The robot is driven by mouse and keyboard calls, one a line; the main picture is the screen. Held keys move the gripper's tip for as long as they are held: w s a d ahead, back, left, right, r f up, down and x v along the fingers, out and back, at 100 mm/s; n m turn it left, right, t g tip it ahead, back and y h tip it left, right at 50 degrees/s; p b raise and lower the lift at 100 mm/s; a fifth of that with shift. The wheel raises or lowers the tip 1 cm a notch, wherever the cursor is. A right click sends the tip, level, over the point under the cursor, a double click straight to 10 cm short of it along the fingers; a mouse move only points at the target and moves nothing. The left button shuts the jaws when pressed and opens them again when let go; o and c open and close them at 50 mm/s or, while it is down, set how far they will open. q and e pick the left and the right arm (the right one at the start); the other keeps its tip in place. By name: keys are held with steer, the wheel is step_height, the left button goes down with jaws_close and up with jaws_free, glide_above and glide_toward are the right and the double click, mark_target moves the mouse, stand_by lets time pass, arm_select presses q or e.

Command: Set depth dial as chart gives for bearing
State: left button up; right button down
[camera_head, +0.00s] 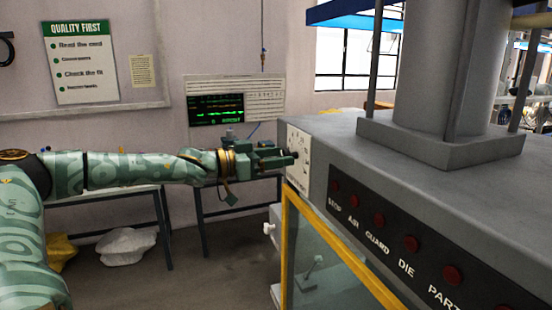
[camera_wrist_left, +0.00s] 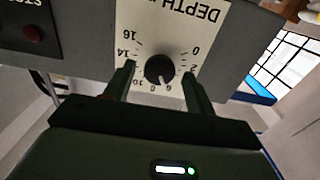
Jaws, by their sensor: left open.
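The black round depth dial (camera_wrist_left: 160,69) sits on a pale scale plate (camera_wrist_left: 165,25) on the machine's side; the plate also shows in the head view (camera_head: 299,146). In the left wrist view the plate is upside down, with legible 0, 2, 14 and 16. A pale pointer mark lies near the 6, but its exact setting is unclear. My left gripper (camera_wrist_left: 158,76) is open, with its fingertips on either side of the dial and gaps between. In the head view the gripper (camera_head: 285,157) reaches the plate. My right gripper is out of view.
A yellow-framed guard panel (camera_head: 330,270) and red buttons (camera_head: 411,243) are on the grey machine (camera_head: 350,145). A table (camera_head: 110,200) stands at left.

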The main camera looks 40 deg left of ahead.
arm_select(q)
steer(key=c, duration=1)
steer(key=shift+o, duration=0.2)
steer(key=shift+m, duration=0.3)
